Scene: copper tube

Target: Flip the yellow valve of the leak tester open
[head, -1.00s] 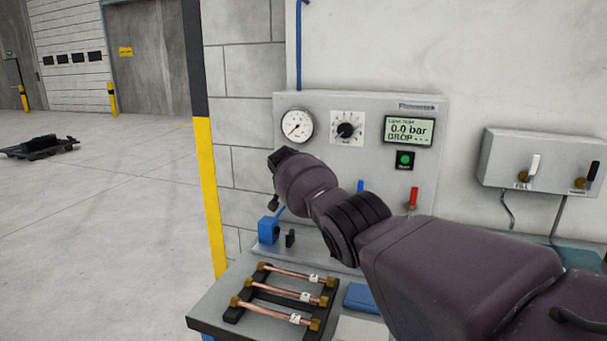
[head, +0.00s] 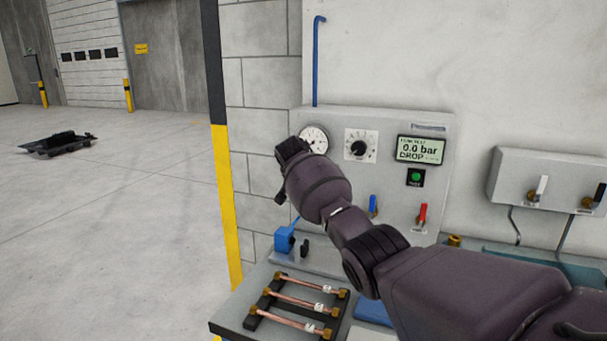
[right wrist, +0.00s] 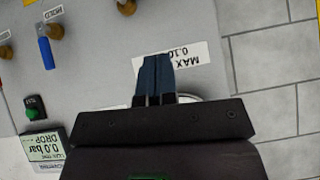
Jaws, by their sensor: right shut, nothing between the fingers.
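The leak tester (head: 430,180) is a grey wall panel with a gauge, a dial, a display reading 0.0 bar and a green button. I cannot make out its yellow valve handle; my right arm covers part of the lower panel in the head view. A brass valve part (right wrist: 126,6) shows at the top edge of the right wrist view, its handle not visible. My right gripper (right wrist: 155,62) is shut and empty, in front of the panel by the MAX 0.10 label. In the head view its dark end (head: 290,152) overlaps the gauge's lower left. My left gripper is out of view.
A blue-handled valve (head: 373,205) and a red-handled valve (head: 421,216) stand on the panel. Copper tubes lie on a black rack (head: 257,318) on the bench below. A blue clamp-like block (head: 285,240) sits left. A yellow-black post (head: 227,200) stands beside the wall.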

